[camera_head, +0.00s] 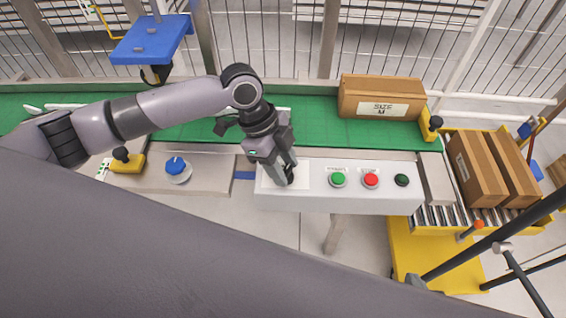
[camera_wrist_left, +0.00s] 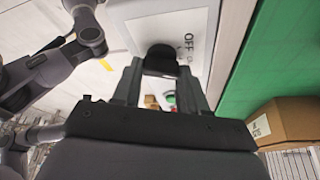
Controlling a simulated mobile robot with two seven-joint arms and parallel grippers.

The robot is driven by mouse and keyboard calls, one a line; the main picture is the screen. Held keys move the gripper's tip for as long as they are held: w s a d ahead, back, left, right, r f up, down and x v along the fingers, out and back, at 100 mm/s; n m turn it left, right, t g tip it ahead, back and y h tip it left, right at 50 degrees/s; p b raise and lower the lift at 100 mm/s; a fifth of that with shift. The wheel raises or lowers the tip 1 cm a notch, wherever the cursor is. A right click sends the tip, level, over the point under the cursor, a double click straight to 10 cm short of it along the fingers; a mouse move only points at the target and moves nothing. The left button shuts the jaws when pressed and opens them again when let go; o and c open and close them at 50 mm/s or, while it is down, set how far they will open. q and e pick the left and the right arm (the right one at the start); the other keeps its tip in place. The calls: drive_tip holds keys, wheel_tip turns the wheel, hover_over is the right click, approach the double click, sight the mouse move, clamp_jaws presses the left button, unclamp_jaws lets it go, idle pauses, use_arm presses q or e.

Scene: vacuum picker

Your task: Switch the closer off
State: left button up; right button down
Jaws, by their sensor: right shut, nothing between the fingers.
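A white control box (camera_head: 345,198) stands in front of the green conveyor belt. A black knob (camera_wrist_left: 160,59) sits on a white plate (camera_wrist_left: 190,25) marked "OFF" in the left wrist view; the rest of the lettering is too small or hidden. My left gripper (camera_head: 287,178) points down at the left end of the box. In the left wrist view its two fingers (camera_wrist_left: 161,76) stand on both sides of the knob and look closed against it. My right gripper does not show.
Right of the knob are a green button (camera_head: 338,179), a red button (camera_head: 371,179) and a dark button (camera_head: 402,180). A blue knob (camera_head: 177,167) lies left. A carton (camera_head: 380,97) rests on the belt (camera_head: 310,130); more cartons (camera_head: 477,168) stand on rollers at right.

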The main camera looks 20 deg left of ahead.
use_arm(q)
drive_tip(key=shift+s+r+n+p, duration=0.25)
drive_tip(key=shift+n+p, duration=0.35)
drive_tip(key=shift+p, duration=0.9)
drive_tip(key=n+t+p, duration=0.1)
drive_tip(key=n+p, duration=0.2)
drive_tip(key=p, duration=0.2)
drive_tip(key=shift+r+t+p, duration=0.15)
drive_tip(key=shift+t+p, duration=0.15)
drive_tip(key=shift+p, duration=0.05)
drive_tip(key=n+t+p, duration=0.1)
drive_tip(key=n+p, duration=0.2)
drive_tip(key=p, duration=0.1)
drive_tip(key=shift+y, duration=0.3)
drive_tip(key=shift+f+n+t+p, duration=0.35)
drive_tip(key=shift+n+p, duration=0.55)
drive_tip(key=shift+p, duration=0.2)
use_arm(e)
wheel_tip(320, 180, up, 12)
drive_tip(key=d, duration=0.1)
drive_tip(key=shift+s+r, duration=0.2)
drive_tip(key=shift+s, duration=0.2)
drive_tip(key=shift+d, duration=0.1)
use_arm(q)
drive_tip(key=o, duration=1.1)
drive_tip(key=shift+c, duration=0.2)
drive_tip(key=shift+r, duration=0.1)
drive_tip(key=v, duration=0.7)
